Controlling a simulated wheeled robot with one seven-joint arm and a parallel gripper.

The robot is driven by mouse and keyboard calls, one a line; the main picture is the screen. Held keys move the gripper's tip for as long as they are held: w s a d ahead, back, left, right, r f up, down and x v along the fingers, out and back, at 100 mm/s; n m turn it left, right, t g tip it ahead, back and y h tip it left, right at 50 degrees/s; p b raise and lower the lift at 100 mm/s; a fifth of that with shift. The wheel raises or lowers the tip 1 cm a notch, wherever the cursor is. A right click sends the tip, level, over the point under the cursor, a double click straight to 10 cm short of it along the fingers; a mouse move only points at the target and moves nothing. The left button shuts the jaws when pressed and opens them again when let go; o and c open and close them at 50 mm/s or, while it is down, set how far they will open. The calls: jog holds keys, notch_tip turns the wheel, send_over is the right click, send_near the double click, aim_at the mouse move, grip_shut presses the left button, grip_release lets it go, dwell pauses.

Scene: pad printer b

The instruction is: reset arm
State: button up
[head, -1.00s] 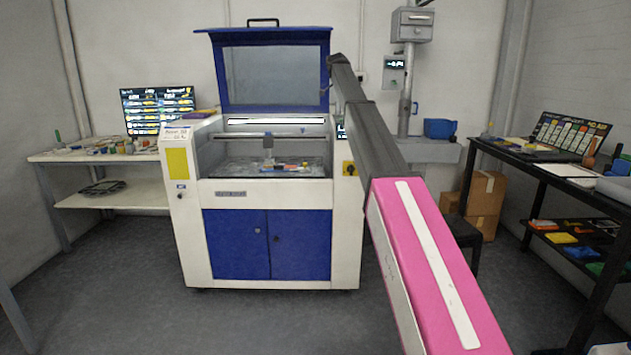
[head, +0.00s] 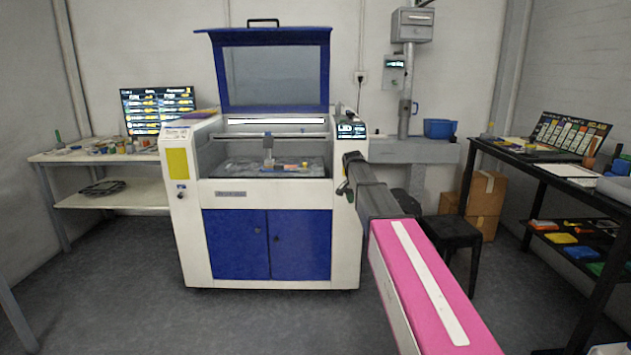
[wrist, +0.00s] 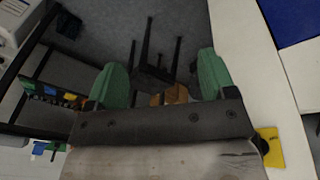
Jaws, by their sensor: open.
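My gripper (wrist: 160,80) shows in the wrist view as two green fingers spread wide apart, open, with nothing between them but the floor and a dark stool beyond. In the head view my arm, pink and dark grey, reaches forward at the right of the machine. Its far end is by the machine's right front edge, and the fingers cannot be made out there. The white and blue machine (head: 345,240) stands in the middle with its blue lid (head: 272,75) raised.
A black stool (head: 452,232) and cardboard boxes (head: 487,195) stand right of the machine. A white bench (head: 95,155) with a screen is at the left. The floor in front (head: 120,290) is clear.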

jog(key=s+f+n, duration=0.2)
jog(key=s+f, duration=0.5)
jog(key=s, duration=0.5)
jog(key=s+f+n+y, duration=0.1)
jog(key=s+f+n, duration=0.2)
jog(key=s+f, duration=0.5)
jog(key=s+d+f+n+y, duration=0.1)
jog(key=s+f, duration=0.7)
jog(key=s, duration=0.8)
jog(key=shift+n+g, duration=0.4)
jog(key=shift+n, duration=0.3)
